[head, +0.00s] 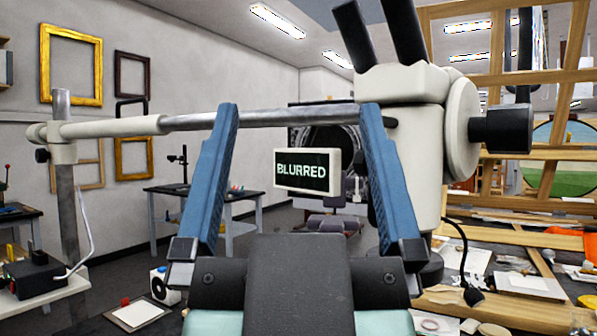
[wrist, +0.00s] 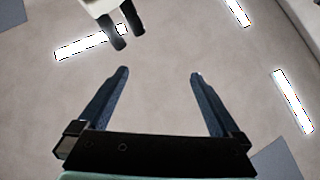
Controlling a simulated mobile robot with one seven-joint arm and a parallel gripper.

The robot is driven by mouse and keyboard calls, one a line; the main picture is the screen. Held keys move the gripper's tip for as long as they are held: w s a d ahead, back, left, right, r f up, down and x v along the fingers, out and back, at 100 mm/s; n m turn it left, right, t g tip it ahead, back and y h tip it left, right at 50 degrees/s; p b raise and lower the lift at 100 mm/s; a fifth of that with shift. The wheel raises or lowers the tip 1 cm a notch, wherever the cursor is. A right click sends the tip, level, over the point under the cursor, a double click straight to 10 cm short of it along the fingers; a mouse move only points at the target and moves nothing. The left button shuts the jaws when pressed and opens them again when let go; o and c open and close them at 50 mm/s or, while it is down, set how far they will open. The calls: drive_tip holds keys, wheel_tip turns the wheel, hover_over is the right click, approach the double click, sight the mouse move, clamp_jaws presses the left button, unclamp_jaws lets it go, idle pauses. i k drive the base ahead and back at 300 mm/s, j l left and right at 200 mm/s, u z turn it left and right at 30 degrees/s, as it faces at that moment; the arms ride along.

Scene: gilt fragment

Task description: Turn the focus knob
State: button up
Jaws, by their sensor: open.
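The white microscope head (head: 412,85) with two black eyepieces hangs at the right of the head view on a metal boom. A black cylindrical knob (head: 502,128), which looks like the focus knob, sticks out rightward from its round white side disc (head: 462,128). A sign (head: 306,170) reads "BLURRED". My gripper (head: 299,110) has two blue fingers, spread wide and empty, pointing up. The knob is to the right of both fingers, apart from them. The right finger overlaps the microscope's left edge in the picture. In the wrist view, my gripper (wrist: 159,73) is open below the eyepieces (wrist: 125,30); the knob is not visible there.
The boom (head: 260,117) crosses behind my fingers to a post (head: 68,190) at left. Wooden frames (head: 480,55) stand behind the knob at right. A cluttered bench (head: 510,285) lies below them. A table (head: 205,195) stands farther back. Gilt frames (head: 71,65) hang on the wall.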

sight(506, 129)
drive_tip(key=l+z, duration=0.1)
drive_tip(key=l, duration=0.35)
drive_tip(key=i+l, duration=0.1)
drive_tip(key=l, duration=0.3)
drive_tip(key=i+l+z, duration=0.15)
drive_tip(key=l, duration=0.25)
drive_tip(key=l+z, duration=0.1)
drive_tip(key=l, duration=0.35)
